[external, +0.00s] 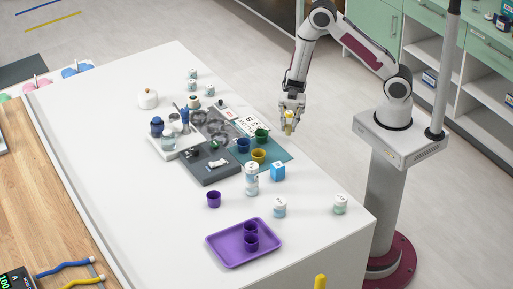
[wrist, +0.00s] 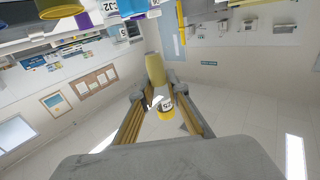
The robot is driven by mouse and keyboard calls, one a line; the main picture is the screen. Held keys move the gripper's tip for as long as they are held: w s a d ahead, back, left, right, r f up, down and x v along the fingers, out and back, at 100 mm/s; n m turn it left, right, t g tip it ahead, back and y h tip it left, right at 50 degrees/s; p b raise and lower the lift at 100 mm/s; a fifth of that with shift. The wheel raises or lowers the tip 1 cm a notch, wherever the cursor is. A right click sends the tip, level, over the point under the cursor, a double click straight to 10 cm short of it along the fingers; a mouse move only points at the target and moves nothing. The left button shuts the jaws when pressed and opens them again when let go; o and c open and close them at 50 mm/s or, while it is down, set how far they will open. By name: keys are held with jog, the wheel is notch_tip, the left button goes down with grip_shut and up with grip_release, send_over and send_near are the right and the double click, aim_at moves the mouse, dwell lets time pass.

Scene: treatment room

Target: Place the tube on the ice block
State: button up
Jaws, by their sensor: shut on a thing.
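My gripper (external: 290,119) is raised above the far right side of the white table, shut on a small yellow tube (external: 289,125). In the wrist view the tube (wrist: 154,70) stands between my gripper's fingers (wrist: 160,100), with a yellow end and a printed label toward the camera. A bright blue cube (external: 278,172), perhaps the ice block, sits on the table near the right edge of the teal mat. The tube is apart from it, higher and farther back.
The teal mat (external: 281,158) bears blue, green and yellow cups. A white bottle (external: 252,180) stands left of the cube. White jars (external: 280,207) stand nearer the front. A purple tray (external: 222,251) holds purple cups. A dark grey slab (external: 207,174) lies left.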

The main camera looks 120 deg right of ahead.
jog(key=w+a+r, duration=0.3)
jog(key=w+a, duration=0.2)
jog(key=a, duration=0.2)
notch_tip(320, 180, up, 2)
jog(key=t, duration=0.1)
send_over(278, 164)
jog(key=shift+w+m+h, duration=0.1)
jog(key=shift+m+h, duration=0.3)
jog(key=shift+f, duration=2.9)
jog(key=shift+f, duration=0.15)
jog(key=shift+f, duration=1.95)
jog(key=shift+f, duration=0.1)
